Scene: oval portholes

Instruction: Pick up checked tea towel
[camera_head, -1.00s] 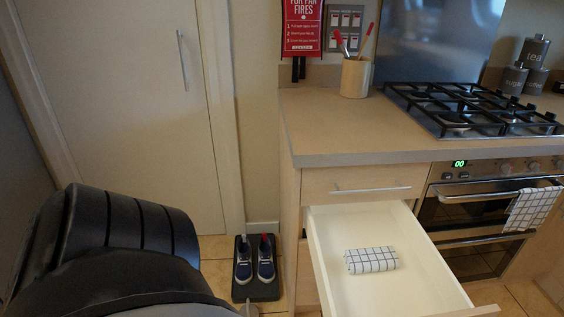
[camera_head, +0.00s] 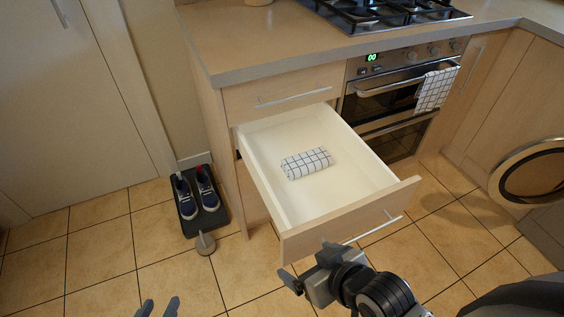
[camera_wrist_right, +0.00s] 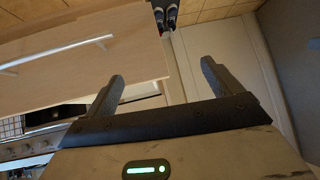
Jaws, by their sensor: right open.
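A rolled white tea towel with dark checks (camera_head: 306,163) lies in the open white drawer (camera_head: 300,210), towards the back of its floor. My right gripper (camera_head: 306,264) is outside the drawer, near the lower front of its wooden front panel, open and empty. In the right wrist view its two fingers stand wide apart (camera_wrist_right: 161,85), with the drawer front and handle (camera_wrist_right: 55,54) to the left. The towel in the drawer is not in that view. My left gripper (camera_head: 158,308) shows only its two spread fingertips at the bottom edge, with nothing between them.
Another checked cloth (camera_head: 435,90) hangs on the oven handle. Shoes (camera_head: 197,191) sit on a dark tray left of the cabinet, with a small round-based object (camera_head: 205,243) beside it. The worktop (camera_head: 270,45) overhangs behind the drawer.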

